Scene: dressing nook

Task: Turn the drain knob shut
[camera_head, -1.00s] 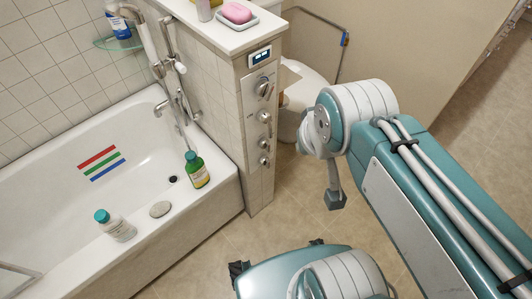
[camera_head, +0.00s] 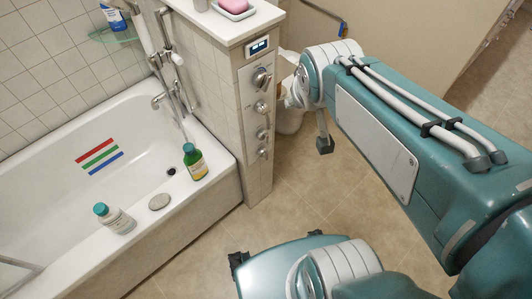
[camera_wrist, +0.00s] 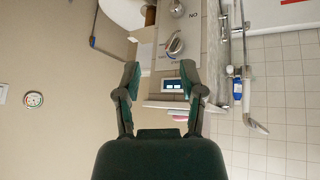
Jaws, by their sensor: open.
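Several metal knobs sit in a column on the narrow end of the tiled wall: a large top knob (camera_head: 262,78), a second knob (camera_head: 261,107), a third knob (camera_head: 263,133) and a low knob (camera_head: 263,152). Their labels are too small to read in the head view, so I cannot tell which is the drain knob. The upside-down wrist view shows the large knob (camera_wrist: 175,45) beyond my gripper (camera_wrist: 160,78), with another knob (camera_wrist: 177,8) above it in the picture. My gripper is open and empty, its fingers apart from the knobs. In the head view my arm mostly hides it.
A small display (camera_head: 258,46) is above the knobs. The white bathtub (camera_head: 120,235) is left of the wall; a green bottle (camera_head: 195,165), a white bottle (camera_head: 117,220) and a grey stone-like disc (camera_head: 159,202) stand on its rim. A pink soap (camera_head: 234,5) lies on the ledge.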

